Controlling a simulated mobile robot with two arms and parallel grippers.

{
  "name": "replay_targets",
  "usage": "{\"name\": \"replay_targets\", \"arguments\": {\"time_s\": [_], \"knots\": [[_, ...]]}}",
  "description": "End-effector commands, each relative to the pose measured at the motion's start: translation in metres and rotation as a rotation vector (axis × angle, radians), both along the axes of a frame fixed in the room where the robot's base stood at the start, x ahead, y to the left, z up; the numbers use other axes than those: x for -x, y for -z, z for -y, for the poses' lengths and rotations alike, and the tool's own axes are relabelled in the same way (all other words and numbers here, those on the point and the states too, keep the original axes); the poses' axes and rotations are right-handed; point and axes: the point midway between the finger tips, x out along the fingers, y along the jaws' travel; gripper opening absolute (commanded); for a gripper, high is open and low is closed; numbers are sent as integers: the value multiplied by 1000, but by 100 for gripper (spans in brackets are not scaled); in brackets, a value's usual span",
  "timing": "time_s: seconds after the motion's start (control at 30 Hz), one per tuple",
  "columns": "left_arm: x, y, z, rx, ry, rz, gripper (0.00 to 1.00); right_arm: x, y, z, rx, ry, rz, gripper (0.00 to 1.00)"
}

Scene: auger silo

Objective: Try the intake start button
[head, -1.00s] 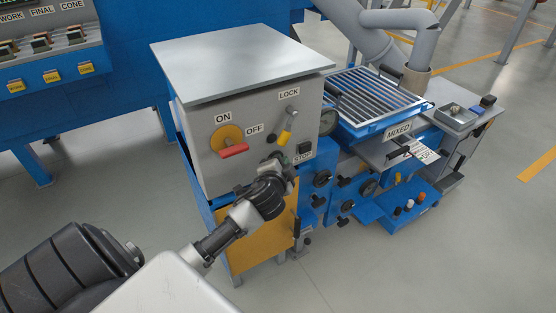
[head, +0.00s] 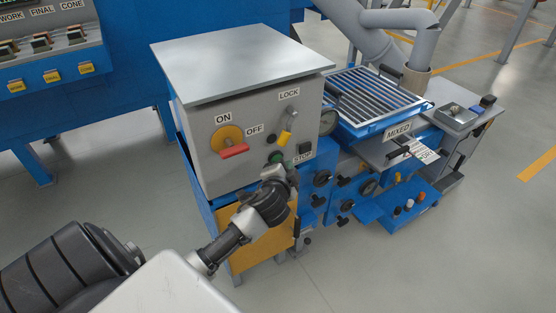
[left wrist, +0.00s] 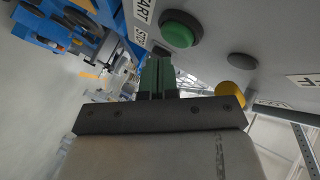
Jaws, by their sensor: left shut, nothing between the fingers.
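The green start button (head: 276,157) sits on the front of the grey switch box (head: 205,135), left of the STOP label. In the left wrist view the round green button (left wrist: 180,28) stands in a dark ring beside a START label, partly cut off. My left gripper (left wrist: 158,62) is shut and empty, its fingertips just below the button in that picture and seemingly apart from it. In the head view my left gripper (head: 280,168) is just below the button, its fingers largely hidden by the wrist. My right gripper is not in view.
The box front also bears a red-handled ON/OFF switch (head: 233,151), a yellow lock piece (head: 286,136) and a dark STOP button (head: 305,148). A blue grated unit (head: 375,98) stands to the right. Open floor lies at the lower right.

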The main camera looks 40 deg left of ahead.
Motion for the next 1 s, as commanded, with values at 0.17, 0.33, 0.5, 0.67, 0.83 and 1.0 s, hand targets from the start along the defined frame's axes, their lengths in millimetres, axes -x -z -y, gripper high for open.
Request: {"name": "replay_targets", "arguments": {"time_s": [0.17,0.33,0.5,0.67,0.83,1.0], "knots": [[1,0,3,2,1,-1,0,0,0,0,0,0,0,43],[7,1,18,4,2,-2,0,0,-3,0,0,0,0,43],[14,1,34,2,1,-1,0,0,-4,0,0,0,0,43],[18,0,44,0,1,-1,0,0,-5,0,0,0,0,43],[19,0,46,0,0,0,0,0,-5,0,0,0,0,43],[19,0,46,0,0,0,0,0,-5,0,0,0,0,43]]}}
